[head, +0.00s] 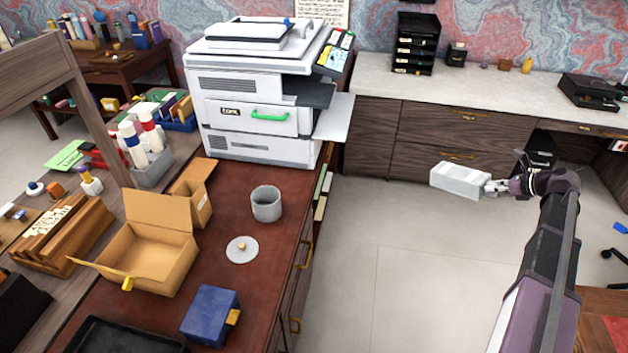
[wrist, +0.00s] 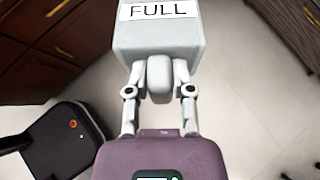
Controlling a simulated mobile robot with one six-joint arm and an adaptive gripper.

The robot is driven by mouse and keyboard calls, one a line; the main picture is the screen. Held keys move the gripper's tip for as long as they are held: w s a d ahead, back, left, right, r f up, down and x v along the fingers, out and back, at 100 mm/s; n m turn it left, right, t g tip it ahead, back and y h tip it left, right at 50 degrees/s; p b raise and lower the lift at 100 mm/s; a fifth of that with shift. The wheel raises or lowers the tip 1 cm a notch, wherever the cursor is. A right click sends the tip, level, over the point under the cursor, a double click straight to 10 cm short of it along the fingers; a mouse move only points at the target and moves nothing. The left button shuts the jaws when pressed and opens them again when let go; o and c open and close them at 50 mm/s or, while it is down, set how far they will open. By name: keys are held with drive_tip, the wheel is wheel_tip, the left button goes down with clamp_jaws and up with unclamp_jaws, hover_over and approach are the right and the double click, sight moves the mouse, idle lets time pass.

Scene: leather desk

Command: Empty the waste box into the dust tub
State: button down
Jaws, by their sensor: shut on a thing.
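A pale grey waste box (head: 458,180) is held out over the open floor at the right in the head view. In the wrist view the box (wrist: 158,40) bears a label reading FULL. My gripper (head: 489,187) is shut on its near end; the fingers also show in the wrist view (wrist: 158,82). The contents of the box cannot be seen. A grey round tub (head: 266,205), likely the dust tub, stands upright and open-topped on the red-brown desk (head: 262,290). A grey round lid (head: 242,250) with a small knob lies flat in front of it.
An open cardboard box (head: 150,255), a smaller carton (head: 192,197) and a blue box (head: 210,314) stand near the tub. A large white copier (head: 255,110) with a green handle is behind it. The floor between desk and counter (head: 480,90) is clear.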

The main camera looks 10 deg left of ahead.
drive_tip(key=shift+s+a, duration=0.1)
drive_tip(key=shift+s, duration=0.2)
drive_tip(key=shift+a, duration=0.3)
